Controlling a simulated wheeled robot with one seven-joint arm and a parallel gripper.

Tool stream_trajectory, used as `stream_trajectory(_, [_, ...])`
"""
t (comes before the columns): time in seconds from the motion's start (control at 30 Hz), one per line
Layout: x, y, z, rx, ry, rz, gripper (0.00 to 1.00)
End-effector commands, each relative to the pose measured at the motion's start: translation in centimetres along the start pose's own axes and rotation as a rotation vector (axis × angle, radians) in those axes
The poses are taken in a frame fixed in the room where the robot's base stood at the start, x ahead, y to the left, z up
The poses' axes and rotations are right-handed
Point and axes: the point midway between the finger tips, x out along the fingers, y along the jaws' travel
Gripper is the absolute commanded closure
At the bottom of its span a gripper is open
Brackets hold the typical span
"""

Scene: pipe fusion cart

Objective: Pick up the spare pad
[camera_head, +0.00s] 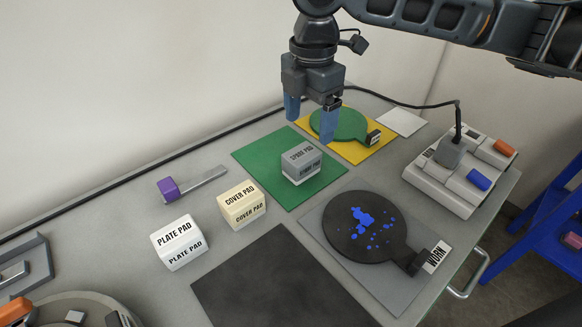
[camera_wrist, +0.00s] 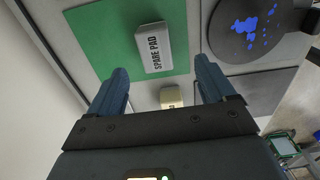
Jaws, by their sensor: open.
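The spare pad (camera_head: 301,164) is a grey block with a dark band, labelled SPARE PAD. It sits on the green mat (camera_head: 256,161). In the wrist view the spare pad (camera_wrist: 154,48) lies beyond my fingertips, between them and nearer the left one. My gripper (camera_head: 311,122) has blue fingers, is open and empty, and hangs above and behind the pad, apart from it. My gripper also shows in the wrist view (camera_wrist: 162,72) with its fingers spread wide.
Cover pad (camera_head: 241,204) and plate pad (camera_head: 178,243) stand to the left. A green disc (camera_head: 338,123) lies on a yellow mat behind. A dark disc with blue spots (camera_head: 365,226) labelled WORN is at front right. A cabled switch box (camera_head: 440,186) stands right.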

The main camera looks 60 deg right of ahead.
Motion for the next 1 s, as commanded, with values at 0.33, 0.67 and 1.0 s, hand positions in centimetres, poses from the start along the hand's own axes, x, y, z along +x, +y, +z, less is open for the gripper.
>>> stream_trajectory(0.33, [3.1, 0.0, 0.0, 0.001, 0.000, -0.002, 0.17])
stream_trajectory(0.67, [6.9, -0.1, -0.3, 0.002, 0.000, -0.003, 0.17])
stream_trajectory(1.0, [9.4, -0.1, -0.3, 0.001, 0.000, 0.001, 0.17])
